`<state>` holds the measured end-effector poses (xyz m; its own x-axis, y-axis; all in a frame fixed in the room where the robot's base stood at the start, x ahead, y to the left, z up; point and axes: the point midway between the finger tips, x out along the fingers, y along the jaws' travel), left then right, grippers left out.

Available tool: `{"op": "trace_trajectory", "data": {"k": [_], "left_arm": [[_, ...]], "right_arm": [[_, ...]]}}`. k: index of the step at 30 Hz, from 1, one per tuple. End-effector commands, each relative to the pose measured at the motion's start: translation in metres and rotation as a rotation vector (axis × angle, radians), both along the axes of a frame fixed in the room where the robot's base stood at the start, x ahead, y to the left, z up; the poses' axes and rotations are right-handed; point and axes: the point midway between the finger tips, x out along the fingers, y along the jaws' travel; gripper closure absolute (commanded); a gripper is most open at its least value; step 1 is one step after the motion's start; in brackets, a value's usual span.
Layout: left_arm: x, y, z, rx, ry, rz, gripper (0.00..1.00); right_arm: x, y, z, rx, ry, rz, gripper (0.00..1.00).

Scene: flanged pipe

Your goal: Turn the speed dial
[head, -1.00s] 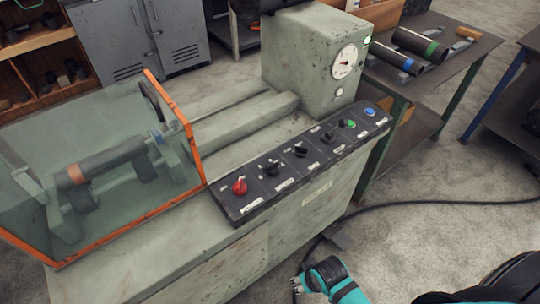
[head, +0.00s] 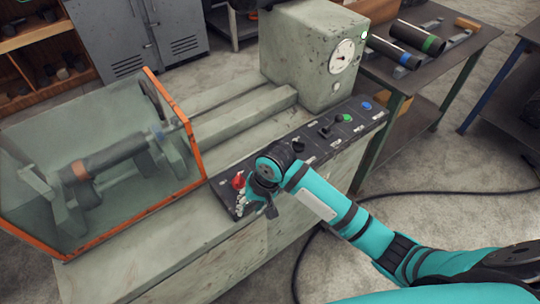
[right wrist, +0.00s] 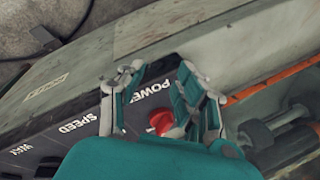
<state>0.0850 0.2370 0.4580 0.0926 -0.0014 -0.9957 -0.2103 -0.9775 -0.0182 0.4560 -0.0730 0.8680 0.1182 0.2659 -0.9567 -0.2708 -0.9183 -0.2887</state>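The speed dial is hidden behind my right gripper and forearm in the head view. In the right wrist view its SPEED label (right wrist: 78,123) shows on the black control panel (head: 319,150), but the dial itself does not. My right gripper (head: 256,208) is over the left end of the panel, next to the red POWER knob (head: 238,181). In the right wrist view the fingers of the right gripper (right wrist: 158,75) are apart with nothing held between them, and the red knob (right wrist: 162,121) shows near the right finger. My left gripper is not in view.
Black controls (head: 298,146), a green button (head: 345,118) and a blue button (head: 367,106) line the panel to the right. A clear guard with an orange frame (head: 190,130) stands left. A round gauge (head: 342,56) is behind. A cable (head: 450,192) lies on the floor.

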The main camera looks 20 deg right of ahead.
Motion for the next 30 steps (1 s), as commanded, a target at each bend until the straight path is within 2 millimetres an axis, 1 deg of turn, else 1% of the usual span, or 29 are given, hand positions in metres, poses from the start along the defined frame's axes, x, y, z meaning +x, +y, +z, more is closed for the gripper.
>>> {"op": "trace_trajectory", "data": {"k": [1,3,5,6,8,9,12,15,16,19,22,26,30], "left_arm": [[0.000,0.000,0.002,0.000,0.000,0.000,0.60],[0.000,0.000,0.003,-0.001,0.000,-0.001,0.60],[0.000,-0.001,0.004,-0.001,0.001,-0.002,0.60],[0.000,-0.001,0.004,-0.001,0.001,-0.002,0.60],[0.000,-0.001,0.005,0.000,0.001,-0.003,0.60],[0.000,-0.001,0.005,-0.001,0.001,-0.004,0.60],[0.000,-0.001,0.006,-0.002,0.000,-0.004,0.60],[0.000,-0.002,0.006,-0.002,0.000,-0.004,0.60],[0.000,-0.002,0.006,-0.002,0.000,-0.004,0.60],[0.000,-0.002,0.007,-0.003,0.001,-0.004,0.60],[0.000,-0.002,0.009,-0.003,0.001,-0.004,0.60],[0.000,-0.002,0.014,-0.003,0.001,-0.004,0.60],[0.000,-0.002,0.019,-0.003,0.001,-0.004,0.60]], "right_arm": [[0.025,-0.005,0.018,-0.023,0.022,-0.062,0.65],[0.051,-0.014,0.039,-0.058,0.080,-0.186,0.65],[0.072,-0.026,0.059,-0.093,0.121,-0.304,0.65],[0.085,-0.034,0.074,-0.114,0.146,-0.386,0.65],[0.102,-0.049,0.096,-0.143,0.173,-0.510,0.65],[0.112,-0.058,0.110,-0.158,0.188,-0.587,0.65],[0.129,-0.078,0.142,-0.182,0.212,-0.753,0.65],[0.139,-0.091,0.163,-0.193,0.228,-0.863,0.65],[0.140,-0.093,0.166,-0.195,0.231,-0.885,0.65],[0.143,-0.097,0.170,-0.198,0.238,-0.924,0.65],[0.143,-0.097,0.161,-0.199,0.240,-0.930,0.65],[0.142,-0.097,0.139,-0.198,0.241,-0.927,0.65],[0.142,-0.097,0.108,-0.199,0.241,-0.927,0.65]]}}
